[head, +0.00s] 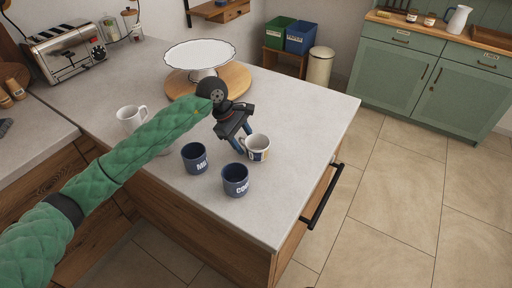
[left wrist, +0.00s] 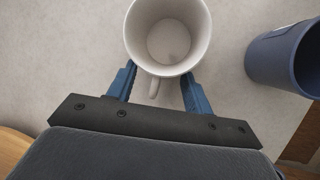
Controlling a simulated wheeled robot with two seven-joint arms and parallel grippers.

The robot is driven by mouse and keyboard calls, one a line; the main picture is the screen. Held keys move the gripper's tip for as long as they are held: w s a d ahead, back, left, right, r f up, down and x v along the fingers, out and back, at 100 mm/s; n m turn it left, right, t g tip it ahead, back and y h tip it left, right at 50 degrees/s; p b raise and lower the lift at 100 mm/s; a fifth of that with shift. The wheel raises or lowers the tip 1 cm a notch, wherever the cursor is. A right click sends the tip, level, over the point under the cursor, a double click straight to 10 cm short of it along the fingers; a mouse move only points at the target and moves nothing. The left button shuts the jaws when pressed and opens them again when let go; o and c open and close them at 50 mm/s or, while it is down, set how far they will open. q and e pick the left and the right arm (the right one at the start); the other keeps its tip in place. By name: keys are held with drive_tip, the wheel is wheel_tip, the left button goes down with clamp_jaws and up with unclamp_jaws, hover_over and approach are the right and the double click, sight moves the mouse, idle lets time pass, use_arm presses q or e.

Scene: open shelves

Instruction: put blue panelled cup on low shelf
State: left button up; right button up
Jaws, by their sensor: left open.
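The cup with blue and yellow panels on white (head: 258,152) stands upright on the grey counter (head: 300,110). In the left wrist view a white-rimmed cup (left wrist: 168,62), seen from above and empty, lies between the fingertips with its handle toward the gripper. My left gripper (head: 244,142) is open, its blue fingers on either side of the cup's near side; I cannot tell whether they touch it. It also shows in the left wrist view (left wrist: 158,80). A wooden shelf (head: 219,11) is partly in view at the top; I cannot tell if it is the low one. My right gripper is not in view.
Two dark blue lettered cups (head: 194,158) (head: 236,180) stand close by. A white mug (head: 131,117) is behind my arm. A white cake stand (head: 200,56) on a round board (head: 237,80) and a toaster (head: 66,52) stand behind. The counter's right part is clear.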

use_arm(q)
clamp_jaws()
idle(0.3)
idle(0.3)
